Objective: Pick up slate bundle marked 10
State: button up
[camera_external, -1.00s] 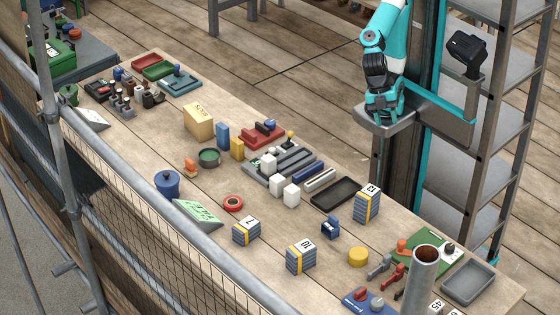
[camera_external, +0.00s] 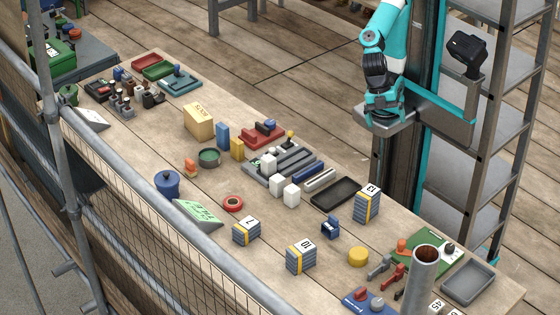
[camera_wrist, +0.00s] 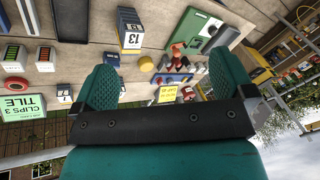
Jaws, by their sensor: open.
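The slate bundle marked 10 (camera_external: 300,257) stands upright on the workbench (camera_external: 270,232), grey-blue layers with a yellow band and a white number label. It is towards the front of the bench in the external view. In the wrist view my left finger seems to hide most of it. My gripper (camera_external: 383,112) is open and empty, high above the bench's far side, well apart from the bundle. In the wrist view my gripper (camera_wrist: 150,72) shows two teal fingers spread wide with nothing between them.
Bundle 13 (camera_external: 367,204) and bundle 7 (camera_external: 246,231) stand on either side of bundle 10. A blue tool (camera_external: 331,228) and a yellow cylinder (camera_external: 358,257) are close to it. A pipe (camera_external: 421,278) rises at the front right. A mesh fence runs along the front.

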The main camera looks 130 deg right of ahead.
jog(key=w+a+f+m+y+b, duration=0.15)
jog(key=w+m, duration=0.45)
jog(key=w, duration=0.7)
jog(key=w+a+m+y, duration=0.25)
jog(key=w+m, duration=0.35)
jog(key=w, duration=0.6)
jog(key=w+d+f+m+y+b, duration=0.1)
jog(key=w+d+f+m+b, duration=0.2)
jog(key=w+f+m, duration=0.1)
jog(key=w+d+f+m+t+y+b, duration=0.1)
jog(key=w+d+f+m+y+b, duration=0.1)
jog(key=w+f+m, duration=0.3)
jog(key=w+d+f+m+y+b, duration=0.2)
jog(key=w+d+f+m, duration=0.3)
jog(key=f, duration=0.4)
jog(key=shift+w+d+f+b, duration=0.1)
jog(key=shift+w+f+b, duration=0.35)
jog(key=shift+b, duration=0.4)
send_near(301, 254)
jog(key=f, duration=0.1)
jog(key=s+a+f, duration=0.1)
jog(key=f, duration=0.1)
jog(key=s+a+f, duration=0.1)
jog(key=f, duration=0.1)
jog(key=shift+a, duration=0.15)
jog(key=shift+w+x, duration=0.2)
jog(key=shift+x, duration=2.55)
jog(key=c, duration=0.9)
jog(key=shift+c, duration=0.6)
jog(key=shift+r, duration=0.15)
